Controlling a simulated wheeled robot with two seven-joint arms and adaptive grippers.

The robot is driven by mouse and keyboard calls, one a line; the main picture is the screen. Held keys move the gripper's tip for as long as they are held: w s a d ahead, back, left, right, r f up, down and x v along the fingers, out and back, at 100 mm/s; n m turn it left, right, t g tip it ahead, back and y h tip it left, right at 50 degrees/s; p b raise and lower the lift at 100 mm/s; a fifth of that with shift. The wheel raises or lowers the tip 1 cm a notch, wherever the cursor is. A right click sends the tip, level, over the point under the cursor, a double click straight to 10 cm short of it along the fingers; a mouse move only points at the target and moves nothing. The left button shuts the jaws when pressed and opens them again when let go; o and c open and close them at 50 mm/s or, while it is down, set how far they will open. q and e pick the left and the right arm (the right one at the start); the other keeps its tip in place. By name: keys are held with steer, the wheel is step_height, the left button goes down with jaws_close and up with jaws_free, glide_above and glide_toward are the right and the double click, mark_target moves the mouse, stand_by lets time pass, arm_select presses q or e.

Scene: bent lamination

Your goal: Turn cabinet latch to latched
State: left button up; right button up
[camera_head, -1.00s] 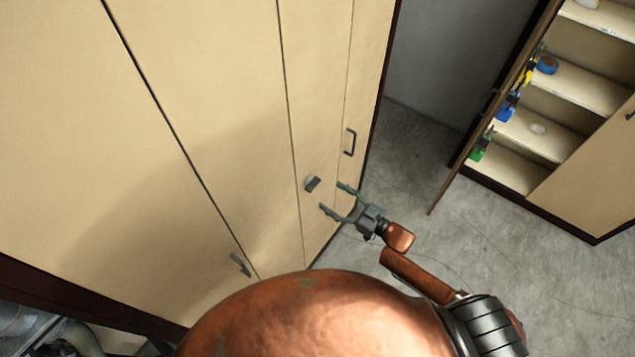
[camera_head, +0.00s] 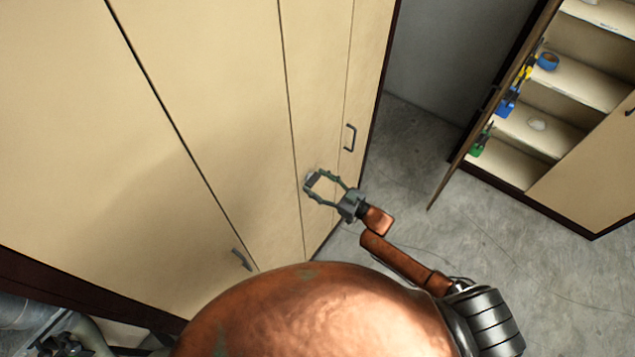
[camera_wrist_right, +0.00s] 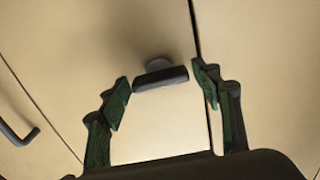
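The cabinet latch (camera_head: 313,179) is a small dark bar on a round grey base on the beige cabinet door. In the right wrist view the latch bar (camera_wrist_right: 160,78) lies nearly crosswise, slightly tilted, between the fingertips. My right gripper (camera_head: 316,180) is open, with one finger on each side of the latch. In the right wrist view my right gripper (camera_wrist_right: 164,90) shows a small gap between the bar and each fingertip. My left gripper is not in view.
A dark handle (camera_head: 350,138) sits on the cabinet beyond the latch, and another handle (camera_head: 241,260) is lower left. An open cabinet with shelves (camera_head: 575,85) stands at the right. Grey floor (camera_head: 480,250) between is clear.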

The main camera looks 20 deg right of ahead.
steer(key=c, duration=0.9)
steer(key=shift+o, duration=0.2)
steer(key=shift+n, duration=0.4)
steer(key=n+b, duration=0.9)
steer(key=n, duration=0.8)
steer(key=o, duration=1.2)
steer(key=shift+c, duration=0.2)
